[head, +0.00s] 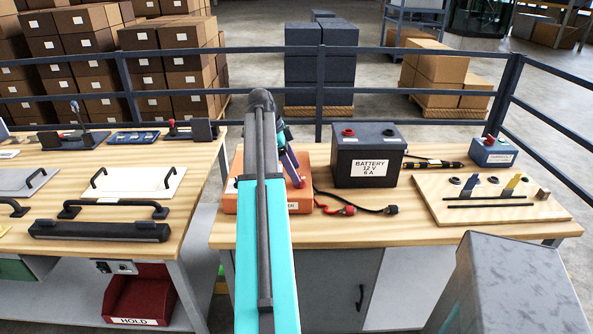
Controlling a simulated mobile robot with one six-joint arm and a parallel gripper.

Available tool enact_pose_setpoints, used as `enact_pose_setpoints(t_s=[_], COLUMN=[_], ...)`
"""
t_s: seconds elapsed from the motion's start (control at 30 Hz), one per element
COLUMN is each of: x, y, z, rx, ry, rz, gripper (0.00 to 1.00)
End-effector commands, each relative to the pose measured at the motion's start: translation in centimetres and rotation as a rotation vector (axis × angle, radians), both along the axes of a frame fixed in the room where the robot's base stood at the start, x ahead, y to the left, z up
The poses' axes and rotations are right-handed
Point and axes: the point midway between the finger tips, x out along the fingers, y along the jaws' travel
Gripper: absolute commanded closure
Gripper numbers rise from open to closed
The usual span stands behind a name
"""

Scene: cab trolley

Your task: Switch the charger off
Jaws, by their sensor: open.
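The orange charger (238,203) sits on the right-hand wooden bench, left of the battery. My cyan arm crosses in front of it and hides most of its face and label. Only its left and right ends show. A small red part (301,183) shows on its right side; I cannot tell whether it is the switch or how it is set. My gripper (292,168) is open over the charger, largely hidden behind my arm. I cannot tell whether it touches the charger. A red clamp (347,210) and a black clamp (391,209) lie on the bench on leads.
The black battery (398,158), labelled 12 V 6 A, stands close right of the charger. Further right are a striped rod (432,164), a blue box (493,151) with a red top, and a wooden tool board (550,207). A grey block (515,285) stands front right. Railings run behind.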

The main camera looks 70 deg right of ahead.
Motion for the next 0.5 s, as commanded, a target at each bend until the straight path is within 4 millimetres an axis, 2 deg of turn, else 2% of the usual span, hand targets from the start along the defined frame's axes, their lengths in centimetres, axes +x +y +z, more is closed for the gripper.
enact_pose_setpoints(t_s=[0.23,0.5], x=[-0.7,-0.8], y=[-0.2,-0.3], z=[-1.8,-2.3], rx=[0.001,0.000], ry=[0.000,0.000], rz=[0.001,0.001], gripper=[0.40,0.40])
